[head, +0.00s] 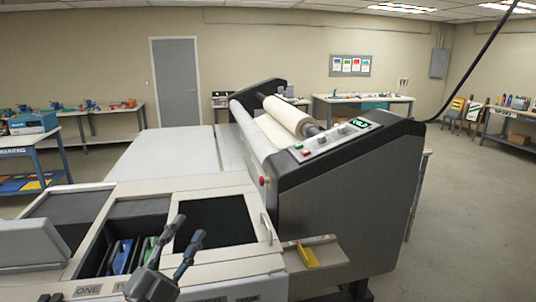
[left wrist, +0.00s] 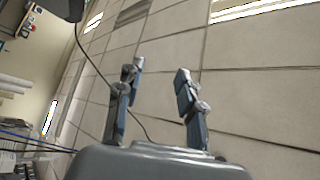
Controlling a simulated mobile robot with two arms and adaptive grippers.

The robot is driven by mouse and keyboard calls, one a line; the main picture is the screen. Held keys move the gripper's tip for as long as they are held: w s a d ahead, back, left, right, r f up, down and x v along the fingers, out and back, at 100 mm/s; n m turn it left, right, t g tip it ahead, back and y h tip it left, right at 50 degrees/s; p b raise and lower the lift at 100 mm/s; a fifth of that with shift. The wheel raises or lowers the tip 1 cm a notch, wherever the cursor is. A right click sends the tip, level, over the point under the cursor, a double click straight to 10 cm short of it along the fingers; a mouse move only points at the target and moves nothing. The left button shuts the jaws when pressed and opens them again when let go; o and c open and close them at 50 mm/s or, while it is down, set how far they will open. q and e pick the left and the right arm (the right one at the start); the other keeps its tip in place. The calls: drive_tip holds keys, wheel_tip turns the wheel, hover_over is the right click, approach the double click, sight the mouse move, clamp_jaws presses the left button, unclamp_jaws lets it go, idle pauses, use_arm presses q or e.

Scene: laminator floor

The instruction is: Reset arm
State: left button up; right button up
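My left gripper (head: 188,232) stands in front of the laminator's near-side tray unit in the head view, with its fingers pointing up and apart. In the left wrist view the gripper (left wrist: 158,88) is open with nothing between its fingers, against the ceiling tiles. My right gripper is not in either view. The large laminator (head: 345,190) with its white roll (head: 287,115) and control panel (head: 338,136) stands at the centre right of the head view.
Bins with blue (head: 121,256) and green (head: 148,250) items sit just behind my left gripper. A yellow-handled tool (head: 307,256) lies on a small side shelf. Workbenches line the walls. Open floor (head: 465,230) is at the right.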

use_arm(q)
drive_tip(key=s+a+f+n+g+y, duration=0.2)
drive_tip(key=a+f+n+g+y, duration=0.15)
drive_tip(key=f, duration=0.35)
drive_tip(key=s+a+f+n+g+y, duration=0.2)
drive_tip(key=s+f+n+y, duration=0.1)
drive_tip(key=f+n, duration=0.3)
drive_tip(key=s+a+f+n+g+y, duration=0.2)
drive_tip(key=f+n+g+y, duration=0.15)
drive_tip(key=f, duration=0.45)
drive_tip(key=s+d+f+g+h, duration=0.1)
drive_tip(key=s+d+f+g, duration=0.1)
drive_tip(key=s+f+g, duration=0.55)
drive_tip(key=s+d+f+g+h, duration=0.1)
drive_tip(key=s+f+g, duration=0.1)
drive_tip(key=s+f, duration=0.9)
drive_tip(key=s+f+b, duration=0.2)
drive_tip(key=f+b, duration=0.1)
drive_tip(key=f, duration=1.1)
drive_tip(key=s+f+b, duration=0.2)
drive_tip(key=f+b, duration=0.1)
drive_tip(key=f, duration=1.1)
drive_tip(key=s+a+f+g+b, duration=0.2)
drive_tip(key=s+a+f+b, duration=0.1)
drive_tip(key=s+f, duration=1.4)
wheel_tip(320, 180, down, 3)
drive_tip(key=shift+r+y+b, duration=0.1)
drive_tip(key=shift+y+b, duration=0.2)
drive_tip(key=shift+b, duration=0.4)
